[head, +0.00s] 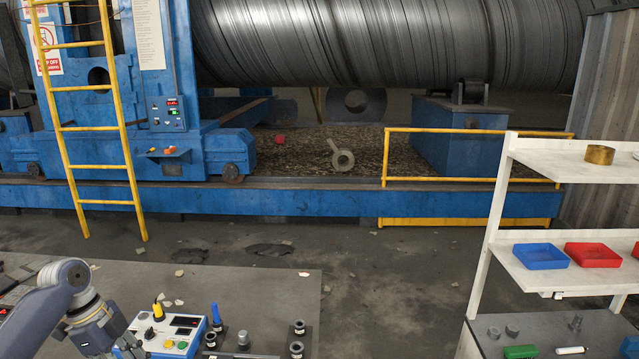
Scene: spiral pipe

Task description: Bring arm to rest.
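My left arm (45,315) comes in from the lower left of the head view, over the grey work table (250,285). Its gripper (128,348) is at the bottom edge, just left of a small control box (170,337) with coloured buttons and a yellow-topped knob. The picture edge cuts off the fingers, so I cannot tell whether they are open or shut or whether they touch the box. My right arm and gripper are not in view.
Several dark cylindrical parts (297,348) and a blue-handled item (216,318) stand right of the box. A white shelf (560,165) with blue (541,256) and red (592,254) trays stands at the right. Behind are a yellow ladder (128,160), blue machinery and a large spiral pipe (390,40).

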